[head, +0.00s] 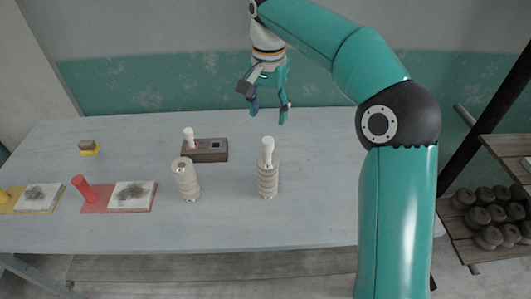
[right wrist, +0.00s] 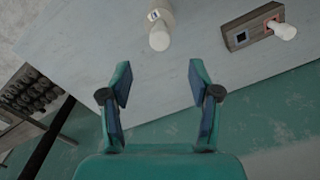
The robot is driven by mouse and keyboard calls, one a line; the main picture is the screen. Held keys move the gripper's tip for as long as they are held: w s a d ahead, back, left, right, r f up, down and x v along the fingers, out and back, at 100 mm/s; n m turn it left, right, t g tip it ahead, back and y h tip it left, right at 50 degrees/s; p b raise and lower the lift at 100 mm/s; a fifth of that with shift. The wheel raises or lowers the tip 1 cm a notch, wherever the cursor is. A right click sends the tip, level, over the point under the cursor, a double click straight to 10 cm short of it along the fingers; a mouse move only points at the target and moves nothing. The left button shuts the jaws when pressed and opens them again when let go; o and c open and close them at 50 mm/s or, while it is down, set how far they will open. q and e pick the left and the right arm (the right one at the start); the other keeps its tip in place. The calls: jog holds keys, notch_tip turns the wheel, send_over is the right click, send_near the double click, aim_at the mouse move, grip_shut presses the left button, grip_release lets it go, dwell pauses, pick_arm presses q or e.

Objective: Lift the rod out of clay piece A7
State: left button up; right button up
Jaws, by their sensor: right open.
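Two ribbed, pale clay cylinders stand upright on the table. The right one (head: 267,182) has a white rod (head: 268,146) standing in its top. The left one (head: 187,182) shows a dark opening on top and no rod. I can read no A7 label on either. My right gripper (head: 268,113) is open and empty, pointing down above the table's back part, behind and above the rod. In the right wrist view the open fingers (right wrist: 161,80) frame bare table, and the white rod (right wrist: 159,38) shows beyond them, apart from the fingertips. My left gripper is out of view.
On the left lie a red mat (head: 96,207) with a red upright piece (head: 83,188), a yellow mat and a small yellow block (head: 89,151). A shelf (head: 455,235) with several dark round pieces stands right.

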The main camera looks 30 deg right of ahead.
aim_at(267, 149)
jog(key=f, duration=0.7)
jog(key=shift+d+f+b, duration=0.2)
jog(key=shift+f+b, duration=0.05)
jog(key=shift+b, duration=0.1)
jog(key=f, duration=0.5)
jog(key=shift+a, duration=0.25)
grip_shut()
